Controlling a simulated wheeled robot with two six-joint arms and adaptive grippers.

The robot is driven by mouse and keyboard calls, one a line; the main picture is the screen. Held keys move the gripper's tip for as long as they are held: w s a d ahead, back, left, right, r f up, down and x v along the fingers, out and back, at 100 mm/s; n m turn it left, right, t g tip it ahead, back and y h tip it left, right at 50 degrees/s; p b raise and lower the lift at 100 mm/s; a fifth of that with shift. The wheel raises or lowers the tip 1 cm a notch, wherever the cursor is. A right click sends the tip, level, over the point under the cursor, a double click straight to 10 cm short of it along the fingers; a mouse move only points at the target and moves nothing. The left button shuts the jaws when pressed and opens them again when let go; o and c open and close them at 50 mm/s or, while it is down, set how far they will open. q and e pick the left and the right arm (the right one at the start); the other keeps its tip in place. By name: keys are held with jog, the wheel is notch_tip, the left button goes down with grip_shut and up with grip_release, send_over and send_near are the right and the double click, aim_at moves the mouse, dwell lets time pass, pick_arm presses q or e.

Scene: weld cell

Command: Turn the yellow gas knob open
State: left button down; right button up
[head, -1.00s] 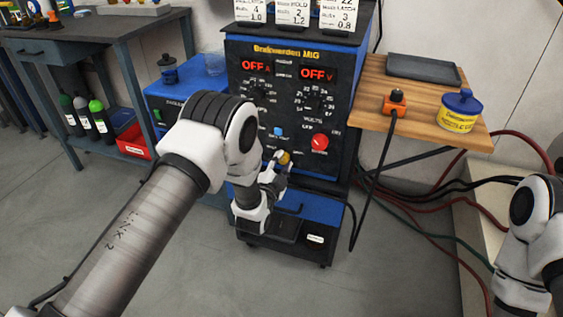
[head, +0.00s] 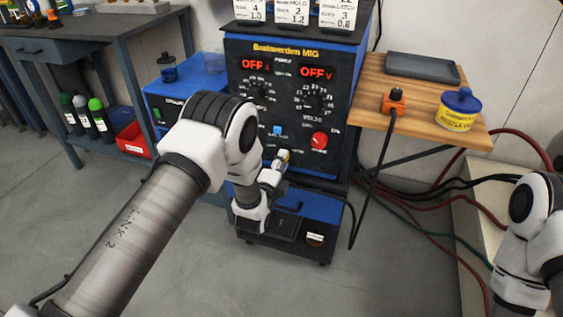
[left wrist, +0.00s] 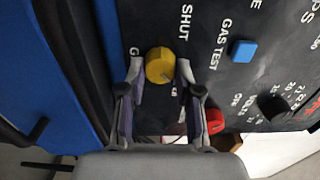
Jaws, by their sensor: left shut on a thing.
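The yellow gas knob (left wrist: 160,66) is on the dark front panel of the blue welding machine, beside the word SHUT in the left wrist view. It shows small in the head view (head: 284,155), low on the panel. My left gripper (left wrist: 160,72) has one finger on each side of the knob and is shut on it. In the head view the left gripper (head: 280,160) is partly hidden by its own arm and seen nearly side-on. The knob's pointer mark is not clear. My right gripper is out of view; only right arm links show.
A blue button (left wrist: 242,51) and a red knob (left wrist: 214,121) sit close to the gripper. Both displays (head: 316,72) read OFF. A wooden side shelf (head: 415,118) holds a tray, an orange plug and a yellow tin. Cables and hoses run at right.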

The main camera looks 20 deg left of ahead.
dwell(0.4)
pick_arm(q)
jog(key=c, duration=0.8)
grip_release()
jog(key=shift+s, duration=0.1)
jog(key=s, duration=1.1)
jog(key=shift+s+a, duration=0.15)
jog(key=shift+s, duration=0.25)
